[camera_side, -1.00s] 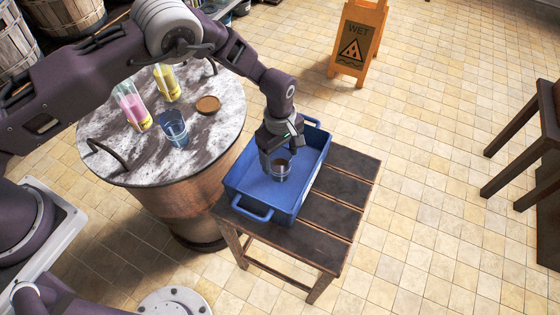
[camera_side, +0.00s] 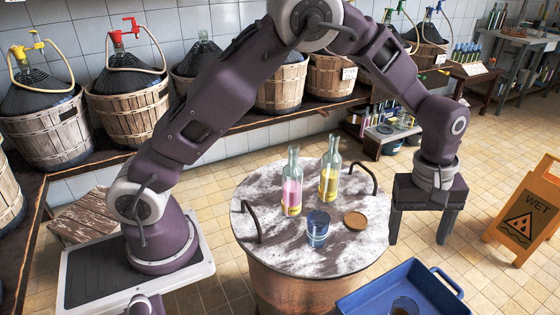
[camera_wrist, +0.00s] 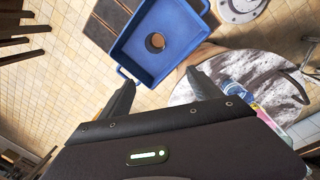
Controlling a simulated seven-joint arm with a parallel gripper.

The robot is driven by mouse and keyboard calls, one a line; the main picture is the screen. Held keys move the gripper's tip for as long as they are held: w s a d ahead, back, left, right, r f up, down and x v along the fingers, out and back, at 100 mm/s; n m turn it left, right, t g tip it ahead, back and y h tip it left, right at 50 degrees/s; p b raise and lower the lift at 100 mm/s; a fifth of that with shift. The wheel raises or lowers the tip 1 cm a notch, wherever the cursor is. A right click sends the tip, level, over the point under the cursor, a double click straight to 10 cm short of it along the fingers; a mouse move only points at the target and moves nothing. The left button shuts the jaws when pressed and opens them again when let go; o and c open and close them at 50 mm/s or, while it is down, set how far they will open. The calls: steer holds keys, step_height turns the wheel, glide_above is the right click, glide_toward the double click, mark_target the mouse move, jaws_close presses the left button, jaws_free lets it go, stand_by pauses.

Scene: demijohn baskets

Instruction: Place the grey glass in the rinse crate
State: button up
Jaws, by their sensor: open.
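The grey glass (camera_side: 404,307) stands in the blue rinse crate (camera_side: 372,292); its top looks dark brown, and the picture's bottom edge cuts it off in the side view. In the wrist view the glass (camera_wrist: 155,42) shows from above as a small brown round near the middle of the crate floor, apart from the walls of the crate (camera_wrist: 185,22). My gripper (camera_side: 420,225) is open and empty, raised well above the crate with its fingers pointing down. In the wrist view its fingertips (camera_wrist: 160,80) are wide apart with nothing between them.
A marble-topped barrel (camera_side: 265,235) holds a blue glass (camera_side: 318,228), a pink bottle (camera_side: 292,185), a yellow bottle (camera_side: 329,178) and a brown coaster (camera_side: 355,220). An orange wet-floor sign (camera_side: 525,215) stands at right. Basketed demijohns (camera_side: 128,100) line the back shelf.

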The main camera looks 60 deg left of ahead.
steer(key=s+a+r+m+t, duration=0.1)
steer(key=s+a+r+m, duration=0.2)
steer(key=r, duration=0.4)
steer(key=s+a+r+t, duration=0.1)
steer(key=s+a+r, duration=0.3)
steer(key=s+r, duration=0.15)
steer(key=s+a+r+m+t, duration=0.1)
steer(key=s+a+m, duration=0.3)
steer(key=s, duration=0.6)
steer(key=s+a+r+m+t, duration=0.1)
steer(key=s+a+r+m, duration=0.2)
steer(key=s, duration=0.7)
steer(key=shift+a+r+m+t+y, duration=0.2)
steer(key=shift+a+m+t+y, duration=0.2)
steer(key=shift+a+m, duration=0.1)
